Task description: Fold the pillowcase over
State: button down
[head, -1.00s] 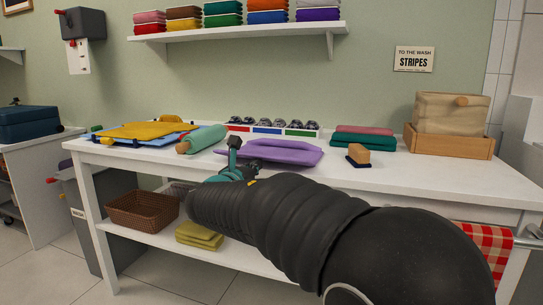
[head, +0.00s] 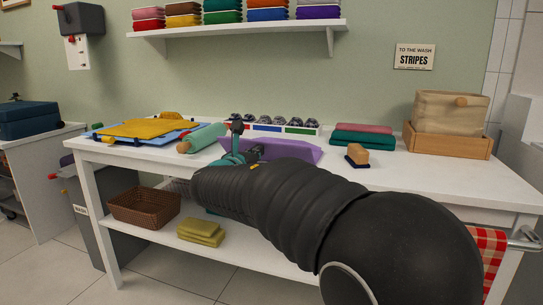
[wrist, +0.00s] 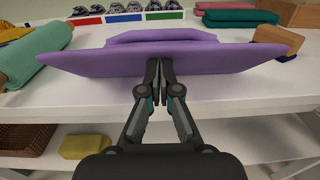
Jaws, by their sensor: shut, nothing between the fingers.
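The purple pillowcase (head: 290,150) lies on the white table in front of the row of coloured labels. In the wrist view the pillowcase (wrist: 215,58) spans most of the width, with a narrower raised layer at its far side and a wide flap at the near side. My gripper (wrist: 160,65) is shut, its fingertips together over the middle of the near flap, with no cloth seen between them. In the head view my gripper (head: 237,122) stands at the pillowcase's left part, and my arm hides its near side.
A teal roll (head: 205,138) lies close on the left, beside a yellow cloth (head: 145,128) on a blue one. A wooden-handled brush (head: 357,155), folded cloths (head: 362,136) and a wooden box (head: 450,143) stand on the right. A basket (head: 145,205) is on the shelf below.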

jog(key=shift+w+d+r+p, duration=0.3)
jog(key=shift+w+r+p, duration=0.4)
jog(key=shift+r, duration=0.1)
jog(key=shift+w+d+r+p, duration=0.25)
jog(key=shift+w+r+p, duration=0.35)
jog(key=shift+w+r, duration=0.15)
jog(key=shift+w+d+r+p, duration=0.2)
jog(key=shift+w+p, duration=0.05)
jog(key=shift+w, duration=0.2)
jog(key=shift+w+d+r+p, duration=0.15)
jog(key=shift+w+d+p, duration=0.05)
jog(key=shift+w, duration=0.25)
jog(key=shift+p+x, duration=0.35)
jog(key=shift+x, duration=2.05)
jog(key=shift+r, duration=0.1)
jog(key=shift+s+a+r+p, duration=0.3)
jog(key=shift+s+r+p, duration=0.25)
jog(key=shift+s+r, duration=0.25)
jog(key=shift+s+a+r, duration=0.35)
jog(key=shift+s+r, duration=0.4)
jog(key=shift+r, duration=0.05)
jog(key=shift+s+a+r, duration=0.3)
jog(key=shift+s+r, duration=0.45)
jog(key=shift+s, duration=0.05)
